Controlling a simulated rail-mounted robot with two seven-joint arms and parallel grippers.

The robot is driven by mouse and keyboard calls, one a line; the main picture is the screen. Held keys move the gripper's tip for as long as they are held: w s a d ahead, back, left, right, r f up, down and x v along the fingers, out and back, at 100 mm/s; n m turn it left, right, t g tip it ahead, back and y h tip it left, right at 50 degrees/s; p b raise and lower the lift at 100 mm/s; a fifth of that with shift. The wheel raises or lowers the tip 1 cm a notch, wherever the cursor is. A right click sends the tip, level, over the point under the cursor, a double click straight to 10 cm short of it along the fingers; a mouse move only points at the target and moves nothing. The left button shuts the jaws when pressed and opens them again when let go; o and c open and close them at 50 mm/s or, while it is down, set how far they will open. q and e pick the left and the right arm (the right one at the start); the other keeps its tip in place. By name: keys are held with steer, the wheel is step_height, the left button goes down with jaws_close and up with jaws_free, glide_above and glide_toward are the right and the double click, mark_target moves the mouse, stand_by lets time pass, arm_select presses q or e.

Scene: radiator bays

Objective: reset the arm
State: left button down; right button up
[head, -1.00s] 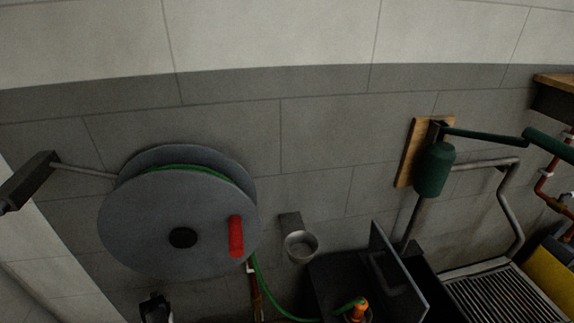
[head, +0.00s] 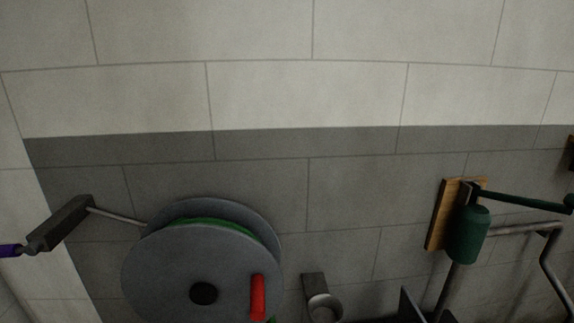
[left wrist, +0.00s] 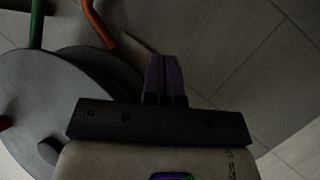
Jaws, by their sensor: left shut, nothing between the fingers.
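My left gripper (left wrist: 163,60) shows in the left wrist view with its two dark purple fingers together and nothing between them. The grey hose reel (left wrist: 45,85) lies to the left of the fingers in that view; whether they touch it I cannot tell. My right gripper is in no view.
The reel (head: 170,275) has a red handle (head: 258,296). A grey cup holder (head: 323,309) and a green cylinder (head: 468,236) on a wooden board (head: 438,222) are to the right. The upper wall is bare.

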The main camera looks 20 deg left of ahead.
arm_select(q)
steer(key=s+d+f+m+g+h, duration=0.2)
steer(key=s+d+f+m+g, duration=0.2)
steer(key=s+d, duration=0.5)
steer(key=s+d+r+m+g+y+p, duration=0.1)
steer(key=s+d+r+m+g, duration=0.15)
steer(key=s+d, duration=0.45)
steer(key=s+d+r+m+g+p, duration=0.1)
steer(key=s+d+g, duration=0.35)
steer(key=s, duration=0.35)
step_height(320, 180, up, 55)
steer(key=p, duration=5.5)
steer(key=shift+w+d+t, duration=0.2)
steer(key=shift+t, duration=0.2)
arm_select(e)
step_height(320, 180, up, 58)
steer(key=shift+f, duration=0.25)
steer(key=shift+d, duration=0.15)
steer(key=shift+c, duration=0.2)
